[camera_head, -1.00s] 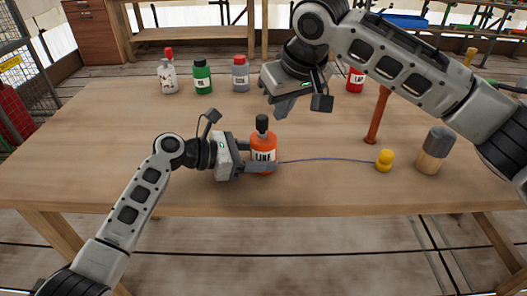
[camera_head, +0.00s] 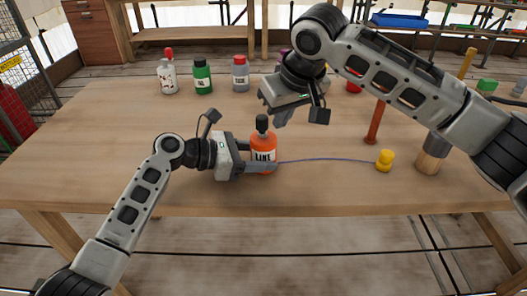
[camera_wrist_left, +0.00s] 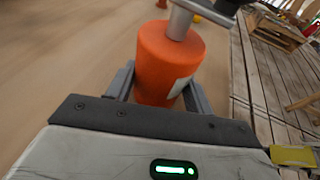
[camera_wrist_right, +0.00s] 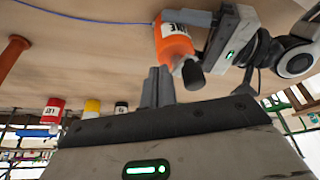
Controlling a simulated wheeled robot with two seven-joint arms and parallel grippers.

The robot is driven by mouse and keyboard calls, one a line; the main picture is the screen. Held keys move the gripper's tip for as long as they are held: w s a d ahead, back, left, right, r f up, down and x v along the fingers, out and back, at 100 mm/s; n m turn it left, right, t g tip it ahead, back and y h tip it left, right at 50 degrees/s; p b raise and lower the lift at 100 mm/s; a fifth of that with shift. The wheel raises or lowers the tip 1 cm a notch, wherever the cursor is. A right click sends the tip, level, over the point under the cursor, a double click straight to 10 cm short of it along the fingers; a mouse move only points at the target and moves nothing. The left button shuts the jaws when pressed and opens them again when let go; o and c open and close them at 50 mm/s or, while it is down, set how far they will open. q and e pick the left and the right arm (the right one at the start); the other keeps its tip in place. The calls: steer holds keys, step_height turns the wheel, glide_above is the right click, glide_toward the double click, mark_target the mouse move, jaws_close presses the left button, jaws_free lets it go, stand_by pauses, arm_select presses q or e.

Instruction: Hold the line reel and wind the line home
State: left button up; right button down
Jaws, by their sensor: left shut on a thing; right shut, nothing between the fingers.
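The orange line reel (camera_head: 264,142), a bottle shape labelled LINE with a dark knob on top, stands upright on the table. My left gripper (camera_head: 258,160) is shut around its body; the left wrist view shows the orange body (camera_wrist_left: 168,62) between the two fingers. A thin blue line (camera_head: 325,159) runs from the reel to a small yellow weight-like piece (camera_head: 385,160) on the right. My right gripper (camera_head: 283,117) is shut and empty, above and behind the reel. In the right wrist view its fingers (camera_wrist_right: 158,86) are together beside the reel (camera_wrist_right: 174,42), apart from the dark knob (camera_wrist_right: 193,76).
White (camera_head: 169,76), green (camera_head: 203,77) and grey (camera_head: 241,75) bottles stand at the back of the table. A red post (camera_head: 377,118) and a wooden cylinder with a dark top (camera_head: 428,161) stand to the right, the cylinder partly behind my right arm. The table's left side is clear.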

mark_target(267, 118)
steer(key=shift+a, duration=0.2)
steer(key=shift+a, duration=0.5)
steer(key=shift+s+a, duration=0.25)
steer(key=shift+s, duration=0.05)
steer(key=shift+s+a, duration=0.3)
steer(key=shift+a, duration=0.3)
stand_by(0.6)
steer(key=shift+d, duration=0.1)
step_height(267, 118, up, 7)
steer(key=shift+d, duration=0.25)
stand_by(0.8)
